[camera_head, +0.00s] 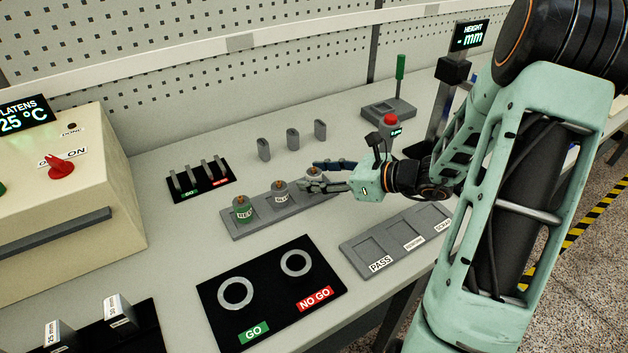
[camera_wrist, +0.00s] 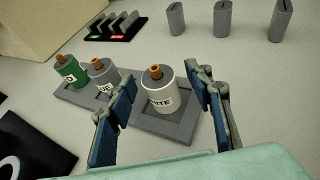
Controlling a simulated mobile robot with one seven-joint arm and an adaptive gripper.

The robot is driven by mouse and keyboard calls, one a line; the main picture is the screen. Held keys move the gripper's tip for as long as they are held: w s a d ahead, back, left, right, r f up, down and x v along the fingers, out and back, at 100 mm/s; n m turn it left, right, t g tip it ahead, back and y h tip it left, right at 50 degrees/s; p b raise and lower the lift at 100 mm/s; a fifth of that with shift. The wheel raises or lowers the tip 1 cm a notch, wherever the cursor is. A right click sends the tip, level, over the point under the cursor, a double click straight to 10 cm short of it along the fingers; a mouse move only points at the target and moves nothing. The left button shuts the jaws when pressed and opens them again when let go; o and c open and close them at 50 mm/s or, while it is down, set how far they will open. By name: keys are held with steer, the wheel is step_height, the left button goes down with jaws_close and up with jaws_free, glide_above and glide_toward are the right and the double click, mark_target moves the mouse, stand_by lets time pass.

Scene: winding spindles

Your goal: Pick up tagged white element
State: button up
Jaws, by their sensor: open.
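The white element (camera_wrist: 161,98), a pale cylinder with an orange-brown top stub and a tag ending in "ITE", stands upright at the right end of the grey tray (camera_head: 244,229). It is partly hidden in the head view (camera_head: 313,173). My gripper (camera_head: 318,176) is open, with one finger on each side of this element. In the wrist view my gripper (camera_wrist: 158,105) shows gaps between both fingers and the cylinder. A grey element (camera_wrist: 103,74) and a green element (camera_wrist: 70,72), both tagged with orange-brown stubs, stand to its left in the same tray.
Several grey posts (camera_head: 292,139) stand behind the tray. A black GO/NO GO plate (camera_head: 268,305) with two rings lies in front. A grey PASS tray (camera_head: 362,262) lies front right. A slotted black gauge stand (camera_head: 201,184) is back left.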

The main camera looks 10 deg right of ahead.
steer(key=shift+w+a+f, duration=0.15)
steer(key=shift+w+a, duration=0.05)
steer(key=shift+c, duration=0.4)
steer(key=c, duration=1.2)
